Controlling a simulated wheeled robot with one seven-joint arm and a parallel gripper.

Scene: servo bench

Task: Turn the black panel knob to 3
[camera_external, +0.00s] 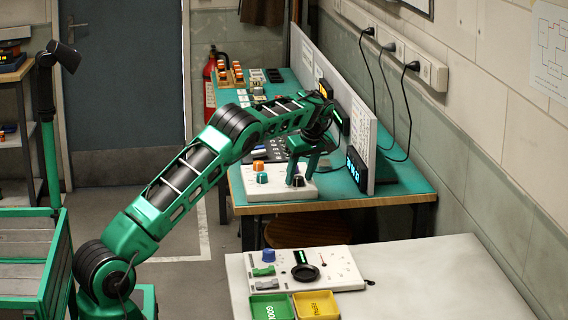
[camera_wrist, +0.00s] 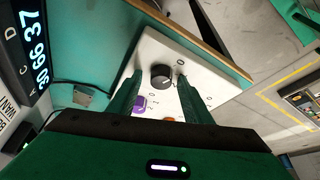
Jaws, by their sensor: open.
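The black panel knob (camera_wrist: 161,75) stands on a white panel (camera_wrist: 205,78) near the bench edge. In the external view, the black knob (camera_external: 298,181) sits at the right of the white panel (camera_external: 280,191), below my gripper. My gripper (camera_external: 303,172) points down over it. In the wrist view, my gripper (camera_wrist: 158,84) is open, with one finger on each side of the knob and visible gaps between. Whether the fingertips reach down beside the knob is unclear. A pale pointer mark shows on the knob's lower right; the dial numbers are too small to read surely.
A blue-digit display (camera_external: 356,169) stands close right. Another panel (camera_external: 330,268) lies on the nearer white table.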

